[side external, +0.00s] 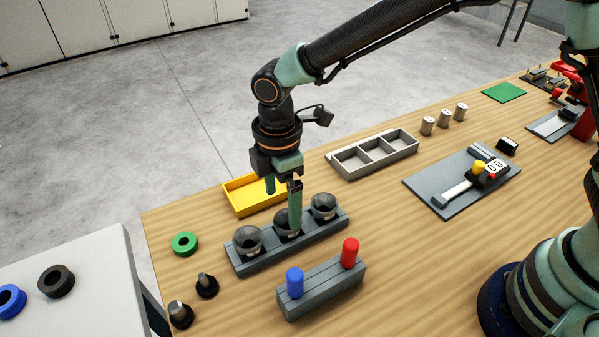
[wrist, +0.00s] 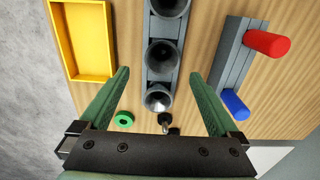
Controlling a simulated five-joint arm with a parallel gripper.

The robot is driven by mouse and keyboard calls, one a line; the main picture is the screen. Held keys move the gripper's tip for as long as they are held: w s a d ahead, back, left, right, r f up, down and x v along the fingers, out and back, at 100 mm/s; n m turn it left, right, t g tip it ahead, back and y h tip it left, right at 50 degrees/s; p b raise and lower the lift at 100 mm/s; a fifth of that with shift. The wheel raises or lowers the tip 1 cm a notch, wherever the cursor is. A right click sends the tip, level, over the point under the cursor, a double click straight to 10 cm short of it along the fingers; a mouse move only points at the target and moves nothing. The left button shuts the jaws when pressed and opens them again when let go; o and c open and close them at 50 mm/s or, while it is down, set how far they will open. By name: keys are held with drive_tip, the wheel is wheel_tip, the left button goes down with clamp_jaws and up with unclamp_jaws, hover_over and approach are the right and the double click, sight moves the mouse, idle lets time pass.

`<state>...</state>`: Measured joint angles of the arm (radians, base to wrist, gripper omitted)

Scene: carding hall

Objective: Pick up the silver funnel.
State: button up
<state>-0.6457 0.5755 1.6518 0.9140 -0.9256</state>
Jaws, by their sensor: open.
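Three metallic grey funnels sit in a row in a dark grey rack (side external: 268,252): a left one (side external: 247,241), a middle one partly hidden behind my finger, and a right one (side external: 323,207). In the wrist view the funnel nearest my palm (wrist: 158,98) looks brightest and most silver; the middle (wrist: 162,54) and far (wrist: 169,5) ones look darker. In the side view their shades are hard to tell apart. My gripper (side external: 283,211) points down over the rack, open and empty. In the wrist view its fingers (wrist: 160,73) lie either side of the funnel row, with no visible contact.
A yellow tray (side external: 238,211) is behind the rack. A grey block (side external: 325,290) with blue and red pegs stands in front. A green ring (side external: 184,243) and two black-based pieces (side external: 206,287) lie left. A grey compartment tray (side external: 374,154) sits behind to the right.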

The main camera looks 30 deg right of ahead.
drive_tip(key=f, duration=0.2)
drive_tip(key=d+f, duration=0.1)
drive_tip(key=shift+s+f, duration=0.15)
drive_tip(key=shift+f, duration=0.2)
drive_tip(key=shift+a+f, duration=0.1)
drive_tip(key=shift+f, duration=0.35)
clamp_jaws()
drive_tip(key=shift+r, duration=0.1)
wheel_tip(320, 180, up, 22)
drive_tip(key=shift+r, duration=0.25)
idle(0.4)
